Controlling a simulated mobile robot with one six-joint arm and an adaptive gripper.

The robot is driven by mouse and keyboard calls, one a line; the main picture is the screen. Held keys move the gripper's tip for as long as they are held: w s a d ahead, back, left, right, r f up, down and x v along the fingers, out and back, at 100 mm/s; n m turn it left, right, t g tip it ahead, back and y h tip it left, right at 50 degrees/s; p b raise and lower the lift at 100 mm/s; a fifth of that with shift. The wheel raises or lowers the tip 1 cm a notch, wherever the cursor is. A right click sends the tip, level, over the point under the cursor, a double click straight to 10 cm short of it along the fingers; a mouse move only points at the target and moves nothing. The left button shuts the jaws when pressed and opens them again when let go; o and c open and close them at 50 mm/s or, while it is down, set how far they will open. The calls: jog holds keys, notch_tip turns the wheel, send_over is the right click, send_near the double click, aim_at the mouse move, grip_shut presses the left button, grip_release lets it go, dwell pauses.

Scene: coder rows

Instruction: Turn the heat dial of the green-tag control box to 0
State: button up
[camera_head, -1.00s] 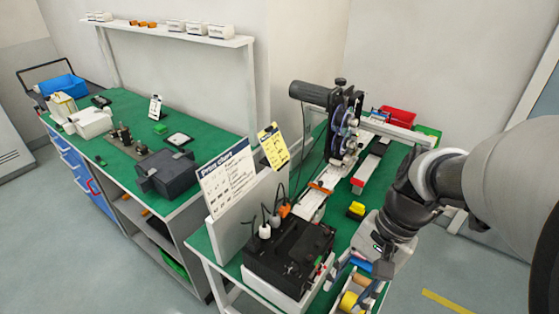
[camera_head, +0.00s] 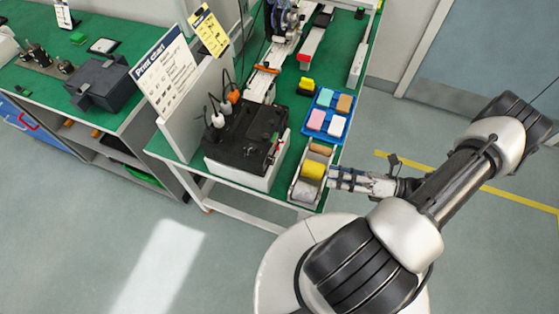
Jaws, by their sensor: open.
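A black control box (camera_head: 246,136) stands on a white base on the green table, with several plugs and cables at its back left. Small red and green spots show at its right edge, but I cannot tell a tag or a dial at this size. My gripper (camera_head: 332,178) is open and empty. It points left, just right of the tray with the yellow block and a little apart from the box.
A grey tray (camera_head: 297,191) holds a yellow block (camera_head: 313,170) and other items at the table's front edge. A blue tray (camera_head: 341,127) holds several coloured blocks. A white panel with a print chart (camera_head: 166,72) stands left of the box. Open floor lies right.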

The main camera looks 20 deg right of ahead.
aim_at(271, 161)
jog(key=w+a+f+m+t, duration=0.1)
jog(key=w+a, duration=1)
jog(key=a, duration=0.2)
jog(key=shift+b, duration=0.45)
jog(key=shift+a, duration=0.1)
grip_shut()
